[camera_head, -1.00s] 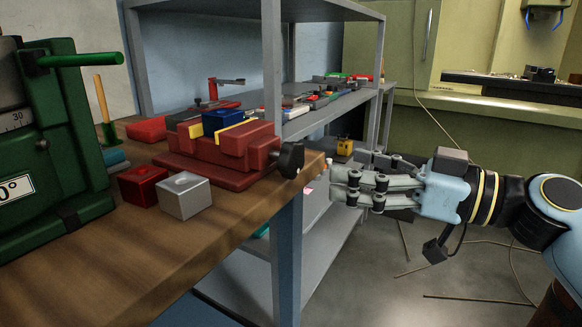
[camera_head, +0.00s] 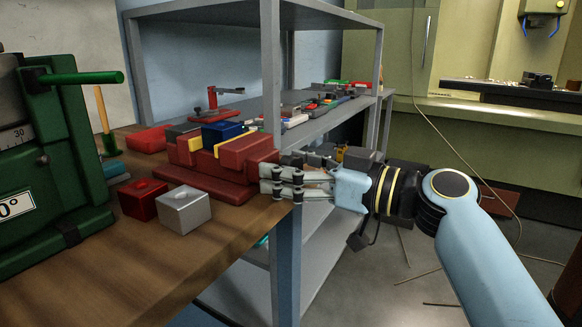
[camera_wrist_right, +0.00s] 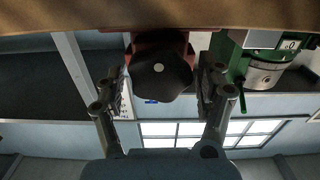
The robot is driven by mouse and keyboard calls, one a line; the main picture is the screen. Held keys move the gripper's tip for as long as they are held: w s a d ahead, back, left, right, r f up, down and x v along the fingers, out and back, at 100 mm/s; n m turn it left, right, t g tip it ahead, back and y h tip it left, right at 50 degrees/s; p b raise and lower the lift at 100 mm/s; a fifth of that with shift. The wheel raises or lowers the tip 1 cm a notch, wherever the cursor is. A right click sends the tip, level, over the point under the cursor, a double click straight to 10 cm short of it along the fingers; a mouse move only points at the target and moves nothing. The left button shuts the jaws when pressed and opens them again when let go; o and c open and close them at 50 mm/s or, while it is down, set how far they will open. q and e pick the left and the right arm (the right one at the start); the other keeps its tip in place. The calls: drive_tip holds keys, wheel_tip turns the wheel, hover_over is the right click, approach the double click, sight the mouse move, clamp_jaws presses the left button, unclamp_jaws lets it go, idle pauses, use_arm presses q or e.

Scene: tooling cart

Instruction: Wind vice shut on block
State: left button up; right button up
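The red vice (camera_head: 245,155) sits on the wooden bench near its right edge. A blue block (camera_head: 221,130) is between its yellow-faced jaws; I cannot tell whether both jaws touch it. The vice's black knob (camera_wrist_right: 161,75) shows in the right wrist view, between the two fingers of my right gripper (camera_wrist_right: 166,88). The fingers stand on either side of the knob, with a small gap visible on each side. In the head view my right gripper (camera_head: 270,181) is at the vice's right end, and its fingers largely hide the knob. My left gripper is not in view.
A red block (camera_head: 142,200) and a grey block (camera_head: 183,210) lie on the bench (camera_head: 150,265) in front of the vice. A green machine (camera_head: 45,170) stands at left. A grey shelf unit (camera_head: 285,255) stands close behind and below my right gripper.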

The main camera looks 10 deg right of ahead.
drive_tip(key=c, duration=1.1)
drive_tip(key=shift+o, duration=0.2)
drive_tip(key=m, duration=0.3)
drive_tip(key=shift+w+d+m, duration=0.1)
drive_tip(key=shift+m, duration=0.2)
drive_tip(key=shift+w+m+p, duration=0.1)
drive_tip(key=shift+m+p, duration=0.3)
drive_tip(key=shift+m, duration=1.3)
drive_tip(key=shift+f, duration=0.1)
drive_tip(key=o, duration=1.2)
drive_tip(key=shift+d, duration=0.1)
